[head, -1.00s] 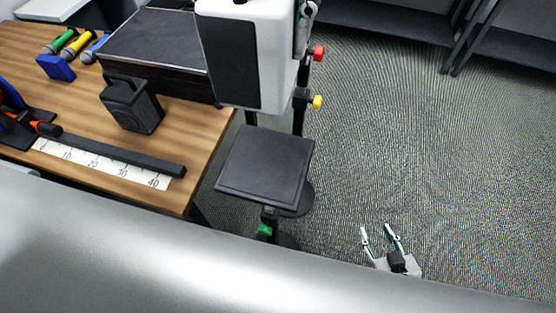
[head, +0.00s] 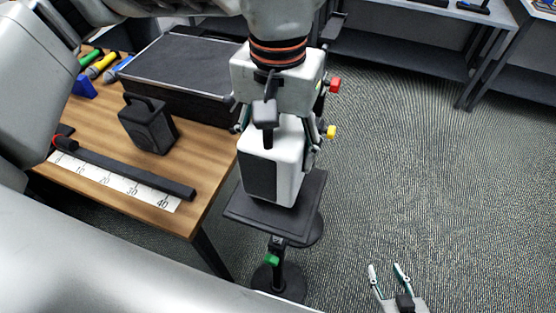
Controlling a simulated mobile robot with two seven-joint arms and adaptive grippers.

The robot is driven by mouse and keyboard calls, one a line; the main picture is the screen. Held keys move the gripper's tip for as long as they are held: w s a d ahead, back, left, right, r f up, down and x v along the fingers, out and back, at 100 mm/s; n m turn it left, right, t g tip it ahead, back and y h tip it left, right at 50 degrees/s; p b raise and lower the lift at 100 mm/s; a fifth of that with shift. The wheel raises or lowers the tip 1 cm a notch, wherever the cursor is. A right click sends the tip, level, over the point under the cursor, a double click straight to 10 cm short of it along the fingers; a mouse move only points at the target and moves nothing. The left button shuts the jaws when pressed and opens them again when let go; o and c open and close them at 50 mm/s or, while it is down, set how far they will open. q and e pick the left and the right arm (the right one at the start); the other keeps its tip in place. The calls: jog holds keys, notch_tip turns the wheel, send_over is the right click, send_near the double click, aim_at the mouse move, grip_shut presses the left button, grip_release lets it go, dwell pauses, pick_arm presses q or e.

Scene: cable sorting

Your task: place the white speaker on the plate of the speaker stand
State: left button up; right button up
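The white speaker (head: 293,175) with its dark front is upright in the middle of the head view. My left gripper (head: 277,133), whose arm comes in from the left and over the top, is shut on its upper part from both sides. The speaker's base appears over the black square plate (head: 237,208) of the speaker stand; I cannot tell whether it touches or hangs just above. The stand has a green knob and a round black base (head: 280,285). My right gripper (head: 389,272) is open and empty at the lower right, over the floor.
A wooden table (head: 205,150) at left bears a black case (head: 180,60), a small black speaker (head: 148,125), a ruler strip (head: 120,183) with a black bar, and coloured microphones. A second stand with red (head: 335,85) and yellow (head: 331,132) knobs is behind. Carpet at right is clear.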

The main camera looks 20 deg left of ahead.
pick_arm(q)
jog(key=shift+f, duration=1.95)
jog(key=shift+f, duration=0.15)
jog(key=o, duration=2)
jog(key=shift+c, duration=0.2)
notch_tip(320, 180, up, 12)
jog(key=shift+r, duration=0.15)
jog(key=shift+d, duration=0.1)
